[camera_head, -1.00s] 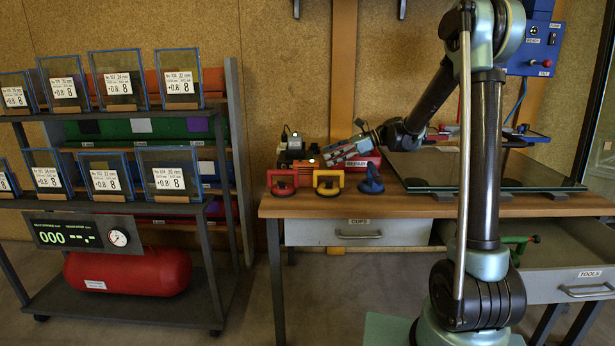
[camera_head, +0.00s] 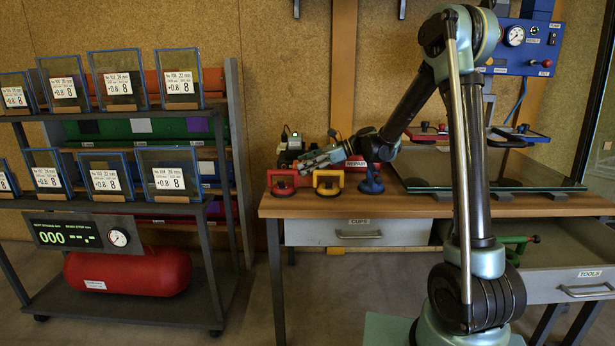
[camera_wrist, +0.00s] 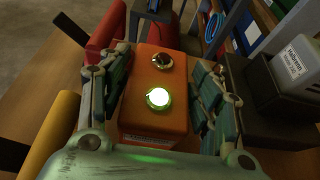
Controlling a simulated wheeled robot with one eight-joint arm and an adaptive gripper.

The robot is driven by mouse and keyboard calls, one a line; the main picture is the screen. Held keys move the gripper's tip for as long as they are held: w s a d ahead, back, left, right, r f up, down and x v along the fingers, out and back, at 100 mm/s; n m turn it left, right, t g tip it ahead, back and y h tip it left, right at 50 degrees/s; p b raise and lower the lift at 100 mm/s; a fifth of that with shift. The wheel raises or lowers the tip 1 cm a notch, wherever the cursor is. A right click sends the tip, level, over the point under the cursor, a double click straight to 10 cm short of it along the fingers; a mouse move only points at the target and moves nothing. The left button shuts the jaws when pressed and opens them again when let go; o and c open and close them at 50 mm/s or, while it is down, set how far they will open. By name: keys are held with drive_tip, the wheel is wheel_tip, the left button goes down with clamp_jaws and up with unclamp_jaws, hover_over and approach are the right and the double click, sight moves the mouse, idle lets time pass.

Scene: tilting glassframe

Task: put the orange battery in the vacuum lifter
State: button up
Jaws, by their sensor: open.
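An orange battery (camera_wrist: 150,118) fills the middle of the wrist view. A lit green-white lamp and a darker round fitting are on its face. My gripper (camera_wrist: 160,85) is open, with one finger on each side of the battery; I cannot tell if either touches it. In the head view my gripper (camera_head: 318,158) is low over the back left of the bench, and the battery is not clearly visible there. I cannot tell for sure which thing is the vacuum lifter; a device with red-topped pads (camera_head: 425,134) stands at the bench's right.
A red suction cup (camera_head: 282,183), a yellow one (camera_head: 328,182) and a blue one (camera_head: 371,182) stand along the bench front. A dark block with a grey top (camera_wrist: 300,68) is close right of the gripper. A glass pane (camera_head: 520,178) lies at the right.

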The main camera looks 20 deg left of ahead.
clamp_jaws()
drive_tip(key=shift+r, duration=0.1)
wheel_tip(320, 180, up, 10)
drive_tip(key=shift+f, duration=0.1)
idle(0.6)
